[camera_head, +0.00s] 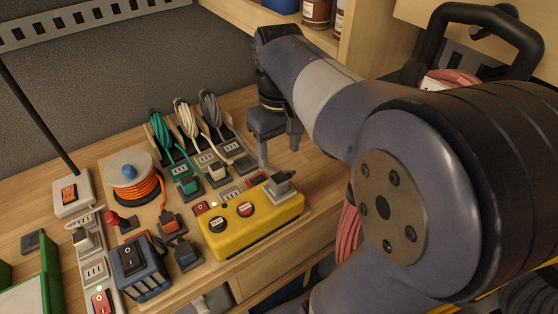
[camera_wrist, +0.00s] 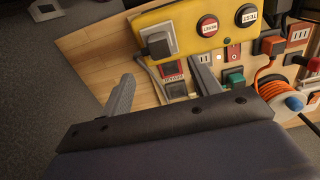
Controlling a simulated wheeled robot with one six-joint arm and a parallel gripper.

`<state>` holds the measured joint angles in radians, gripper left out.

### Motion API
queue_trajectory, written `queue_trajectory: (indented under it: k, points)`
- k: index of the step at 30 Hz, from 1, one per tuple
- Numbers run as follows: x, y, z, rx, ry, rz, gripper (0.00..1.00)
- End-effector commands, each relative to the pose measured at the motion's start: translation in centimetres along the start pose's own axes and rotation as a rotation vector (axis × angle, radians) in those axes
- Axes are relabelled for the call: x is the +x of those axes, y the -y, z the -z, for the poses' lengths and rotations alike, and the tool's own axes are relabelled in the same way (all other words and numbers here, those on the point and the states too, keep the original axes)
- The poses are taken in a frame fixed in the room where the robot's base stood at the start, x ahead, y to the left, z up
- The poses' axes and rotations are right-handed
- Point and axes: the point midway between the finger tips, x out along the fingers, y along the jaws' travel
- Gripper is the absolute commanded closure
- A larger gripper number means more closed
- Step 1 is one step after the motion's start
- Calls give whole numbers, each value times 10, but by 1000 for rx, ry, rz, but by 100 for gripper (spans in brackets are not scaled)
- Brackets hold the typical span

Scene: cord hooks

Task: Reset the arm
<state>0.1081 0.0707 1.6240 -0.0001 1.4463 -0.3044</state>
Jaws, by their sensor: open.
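My gripper (camera_head: 278,154) hangs above the bench at the end of my arm, behind the yellow test box and right of the corded plugs in the head view. In the wrist view my gripper (camera_wrist: 163,88) has its two fingers spread apart with nothing between them. The yellow box (camera_head: 245,230) has two round buttons and a plug (camera_head: 280,183) seated at its right end. The box (camera_wrist: 185,38) and its plug (camera_wrist: 157,44) also show at the top of the wrist view, beyond the fingertips.
Teal (camera_head: 165,140), cream (camera_head: 190,125) and grey (camera_head: 212,108) cords hang in bundles left of my gripper. An orange cord reel (camera_head: 135,180), a blue-black block (camera_head: 138,265) and a power strip (camera_head: 93,270) stand farther left. Bare wood (camera_head: 310,165) lies right of my gripper.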

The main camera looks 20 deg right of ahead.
Motion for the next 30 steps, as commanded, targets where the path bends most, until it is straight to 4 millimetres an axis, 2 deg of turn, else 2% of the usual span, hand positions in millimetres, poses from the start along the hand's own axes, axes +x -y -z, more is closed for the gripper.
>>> queue_trajectory:
  k: [7,17,20,30]
  points:
    - [-7,0,0,0,1,0,41]
    - [1,0,-1,0,4,1,41]
    - [13,0,-1,0,5,1,41]
    - [75,0,-1,0,5,2,41]
